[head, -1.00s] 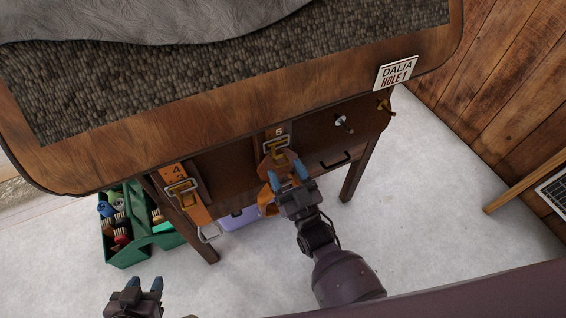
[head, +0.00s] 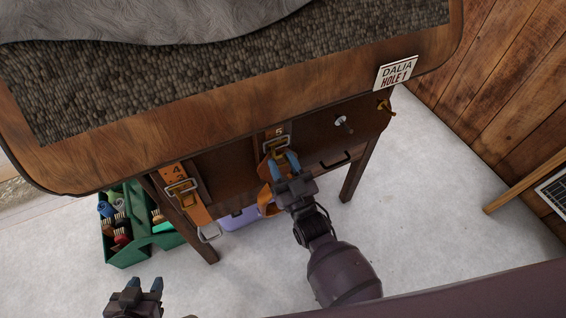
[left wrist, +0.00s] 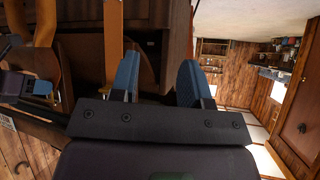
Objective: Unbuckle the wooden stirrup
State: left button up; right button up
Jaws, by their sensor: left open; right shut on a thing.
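Two orange leather straps with brass buckles hang from the front of the wooden stand. The strap marked 4 (head: 198,211) has its buckle (head: 182,188) fastened and a pale metal stirrup (head: 209,233) below. The strap under the 5 (head: 267,199) runs from its buckle (head: 277,146) and curls beside my right gripper (head: 287,163), which is shut on strap leather just below that buckle. I cannot make out a wooden stirrup in the head view. My left gripper (head: 143,285) is open and empty, low at the left, apart from both straps. The right gripper's blue fingertip shows in the left wrist view (left wrist: 40,88).
A sign (head: 396,73) reads DALIA HOLE 1. A green grooming box (head: 128,245) and a lilac box (head: 240,219) stand below.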

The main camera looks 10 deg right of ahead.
aim_at(277, 151)
jog(key=s+r+g+p, duration=0.1)
jog(key=g+p, duration=0.1)
jog(key=p, duration=0.3)
jog(key=r+g+h+p, duration=0.1)
jog(key=g+p, duration=0.1)
jog(key=p, duration=0.3)
jog(key=s+r+g+h+p, duration=0.1)
jog(key=g+p, duration=0.1)
jog(key=p, duration=0.3)
jog(key=shift+s+d+r+g, duration=0.1)
jog(key=shift+s+d+g, duration=0.2)
jog(key=shift+d+g, duration=0.1)
pick_arm(q)
notch_tip(277, 151, up, 16)
jog(key=p, duration=0.3)
jog(key=shift+s+a+n+t, duration=0.3)
jog(key=shift+s+a+t, duration=0.1)
pick_arm(e)
jog(key=shift+s+d+r+g+h, duration=0.1)
jog(key=shift+r+g+h, duration=0.55)
jog(key=shift+g, duration=0.8)
jog(key=shift+s+a+r+g+h, duration=0.1)
jog(key=shift+r+g+h, duration=0.3)
jog(key=shift+r+g, duration=0.75)
jog(key=shift+d+r+g+h, duration=0.1)
jog(key=shift+r+g+h, duration=0.35)
jog(key=shift+g, duration=1.35)
